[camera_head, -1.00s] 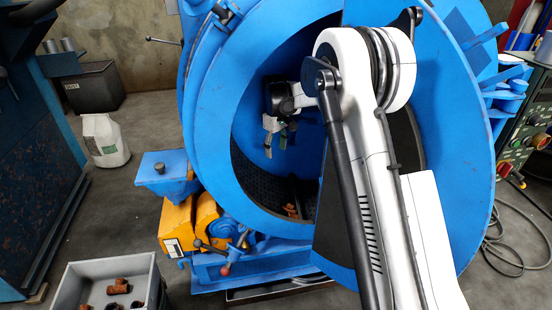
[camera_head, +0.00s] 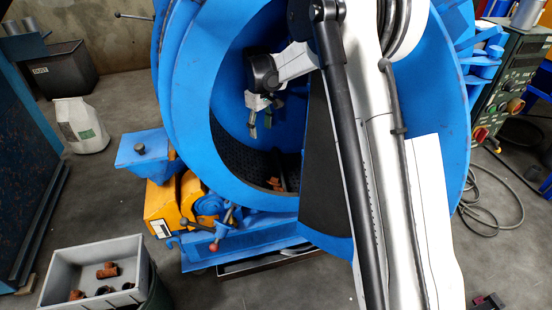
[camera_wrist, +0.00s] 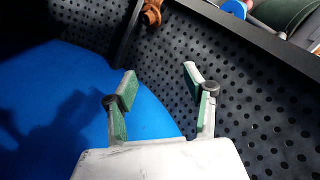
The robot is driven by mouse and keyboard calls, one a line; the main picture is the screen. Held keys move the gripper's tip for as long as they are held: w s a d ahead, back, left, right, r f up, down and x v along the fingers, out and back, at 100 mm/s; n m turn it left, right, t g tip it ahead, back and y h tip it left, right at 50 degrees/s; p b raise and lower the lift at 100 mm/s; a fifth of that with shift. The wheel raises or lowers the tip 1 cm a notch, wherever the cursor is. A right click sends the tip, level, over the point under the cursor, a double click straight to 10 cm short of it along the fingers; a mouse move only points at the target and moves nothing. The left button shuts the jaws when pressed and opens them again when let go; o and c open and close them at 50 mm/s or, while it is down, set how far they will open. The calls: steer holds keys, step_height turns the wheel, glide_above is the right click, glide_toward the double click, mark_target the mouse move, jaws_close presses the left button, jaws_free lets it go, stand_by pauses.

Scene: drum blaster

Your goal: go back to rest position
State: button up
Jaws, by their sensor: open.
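My gripper (camera_head: 260,117) is inside the mouth of the blue drum (camera_head: 190,85), in the upper part of the opening, pointing down. It is open and empty, and it also shows in the wrist view (camera_wrist: 158,88) with its green-lined fingers spread apart. The drum's perforated black lining (camera_wrist: 250,100) lies beyond the fingers. An orange-brown part (camera_wrist: 152,12) lies in the drum at the top of the wrist view, beside a dark bar. It also shows low in the drum opening in the head view (camera_head: 274,183). My arm hides the right part of the opening.
A grey bin (camera_head: 62,262) with several brown pipe fittings stands at the lower left. A yellow motor housing (camera_head: 160,205) and a blue bracket sit below the drum. A white jug (camera_head: 80,125) stands on the left floor. A control panel (camera_head: 510,85) and cables are at the right.

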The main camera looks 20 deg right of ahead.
steer(key=s+r+p, duration=0.1)
steer(key=s+r, duration=0.1)
steer(key=s, duration=1.8)
steer(key=shift+s+a+r, duration=0.2)
steer(key=shift+s+a, duration=0.05)
steer(key=shift+a, duration=0.15)
steer(key=s+r+m+t+p, duration=0.3)
steer(key=s+r+p, duration=0.2)
steer(key=s+r, duration=0.4)
steer(key=s+r+m+t+p, duration=0.3)
steer(key=s+r+p, duration=0.3)
steer(key=s+r, duration=0.4)
steer(key=shift+d+r+t, duration=0.45)
steer(key=shift+r+t, duration=0.15)
steer(key=shift+r, duration=2.1)
steer(key=shift+s, duration=0.1)
